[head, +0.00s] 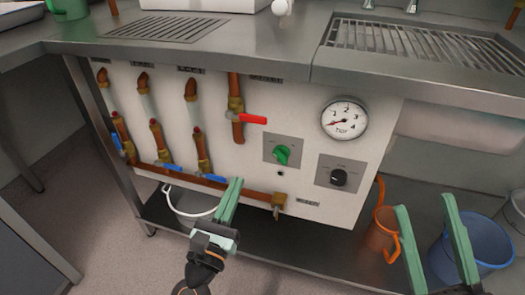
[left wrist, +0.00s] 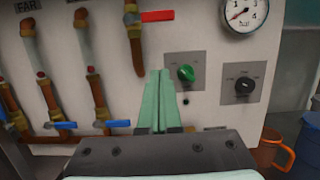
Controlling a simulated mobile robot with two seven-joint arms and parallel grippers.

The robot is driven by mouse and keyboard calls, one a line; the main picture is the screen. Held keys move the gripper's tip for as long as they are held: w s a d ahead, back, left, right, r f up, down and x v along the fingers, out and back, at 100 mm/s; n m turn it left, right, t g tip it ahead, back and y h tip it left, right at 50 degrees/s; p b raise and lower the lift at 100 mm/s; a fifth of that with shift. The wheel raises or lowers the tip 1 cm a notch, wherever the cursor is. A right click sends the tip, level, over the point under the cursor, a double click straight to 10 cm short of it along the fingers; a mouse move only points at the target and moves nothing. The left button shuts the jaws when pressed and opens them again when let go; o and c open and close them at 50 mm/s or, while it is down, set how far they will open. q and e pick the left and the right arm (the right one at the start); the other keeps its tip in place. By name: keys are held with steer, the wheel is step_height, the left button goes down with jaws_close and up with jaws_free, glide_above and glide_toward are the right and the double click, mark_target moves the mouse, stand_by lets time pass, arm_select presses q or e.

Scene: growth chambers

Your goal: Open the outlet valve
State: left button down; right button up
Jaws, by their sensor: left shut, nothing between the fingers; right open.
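A white valve panel (head: 300,100) hangs below the bench. A red lever (head: 250,118) sticks out to the right from a brass valve on the upper middle pipe; it also shows in the left wrist view (left wrist: 157,16). Three pipes on the left carry blue levers (head: 171,168). A brass fitting (head: 279,203) ends the lower copper pipe beside a small label. I cannot read which one is the outlet. My left gripper (head: 236,180) is shut and empty, in front of the panel below the red lever; its fingertips show in the left wrist view (left wrist: 158,72). My right gripper (head: 426,202) is open at the lower right.
A pressure gauge (head: 344,119), a green knob (head: 283,154) and a black knob (head: 339,177) sit on the panel's right. The steel bench top (head: 290,55) overhangs it. An orange jug (head: 380,235) and a blue bucket (head: 470,252) stand on the lower right.

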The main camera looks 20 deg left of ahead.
mark_target(245, 118)
arm_select(q)
steer(key=shift+w, duration=0.1)
stand_by(0.3)
steer(key=w+r+p, duration=0.3)
steer(key=w+r, duration=0.3)
steer(key=w, duration=0.3)
steer(key=shift+w+d+r, duration=0.2)
steer(key=shift+w+r, duration=0.05)
steer(key=shift+p, duration=0.3)
